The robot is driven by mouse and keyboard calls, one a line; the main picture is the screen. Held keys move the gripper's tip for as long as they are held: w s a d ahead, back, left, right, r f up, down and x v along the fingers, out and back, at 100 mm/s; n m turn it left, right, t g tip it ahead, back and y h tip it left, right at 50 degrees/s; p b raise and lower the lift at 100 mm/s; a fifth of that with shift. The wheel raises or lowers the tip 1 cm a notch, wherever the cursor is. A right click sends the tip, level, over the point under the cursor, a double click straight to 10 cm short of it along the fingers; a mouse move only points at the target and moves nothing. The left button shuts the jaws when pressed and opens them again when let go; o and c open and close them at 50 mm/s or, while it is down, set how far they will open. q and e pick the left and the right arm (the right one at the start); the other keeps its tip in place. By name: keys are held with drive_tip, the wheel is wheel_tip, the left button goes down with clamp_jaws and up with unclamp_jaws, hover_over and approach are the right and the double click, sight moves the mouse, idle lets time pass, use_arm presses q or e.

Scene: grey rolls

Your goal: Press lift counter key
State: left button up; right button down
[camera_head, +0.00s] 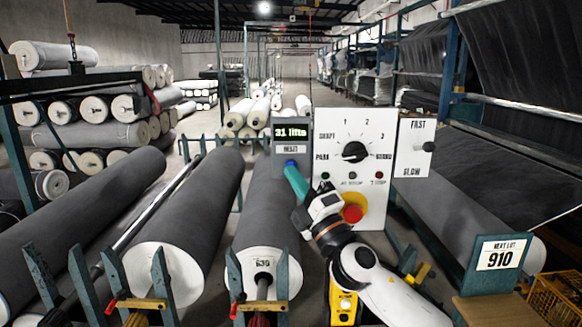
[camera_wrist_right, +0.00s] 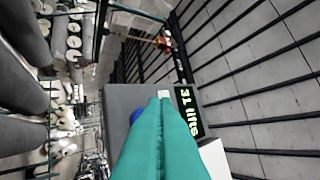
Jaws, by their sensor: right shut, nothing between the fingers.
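The lift counter (camera_head: 291,132) is a dark grey box left of the white dial panel, with a lit display reading "31 lifts" and a label below. Its blue key (camera_head: 290,162) sits under the label. My right gripper (camera_head: 289,169) is shut and empty, its teal fingers pointing at the blue key with the tips right at it in the picture. In the right wrist view the teal fingers (camera_wrist_right: 160,103) cover much of the counter's face, and part of the blue key (camera_wrist_right: 136,116) shows beside them. I cannot tell whether they touch. My left gripper is out of view.
The white panel (camera_head: 375,140) beside the counter carries a rotary dial (camera_head: 355,152), small lamps and a red stop button (camera_head: 352,214) close to my right wrist. A FAST/SLOW switch plate (camera_head: 413,148) is further right. Grey rolls (camera_head: 190,220) lie on stands at left.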

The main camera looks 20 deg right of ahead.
drive_tip(key=shift+w, duration=0.1)
idle(0.4)
drive_tip(key=shift+w+d, duration=0.1)
drive_tip(key=shift+w, duration=0.2)
drive_tip(key=shift+w+d+b, duration=0.2)
drive_tip(key=shift+w+b, duration=0.15)
drive_tip(key=shift+w, duration=0.1)
idle(0.7)
drive_tip(key=shift+s, duration=0.15)
drive_tip(key=shift+s+a+p, duration=0.25)
drive_tip(key=shift+s+p, duration=0.05)
drive_tip(key=shift+s, duration=0.4)
drive_tip(key=shift+s+a, duration=0.1)
drive_tip(key=shift+s+a+p, duration=0.2)
drive_tip(key=shift+s+p, duration=0.05)
drive_tip(key=shift+s, duration=0.5)
drive_tip(key=shift+s+a+p, duration=0.2)
drive_tip(key=shift+s+a, duration=0.05)
drive_tip(key=shift+s, duration=0.55)
drive_tip(key=shift+s+a+p, duration=0.2)
drive_tip(key=shift+s+p, duration=0.05)
drive_tip(key=shift+s, duration=0.5)
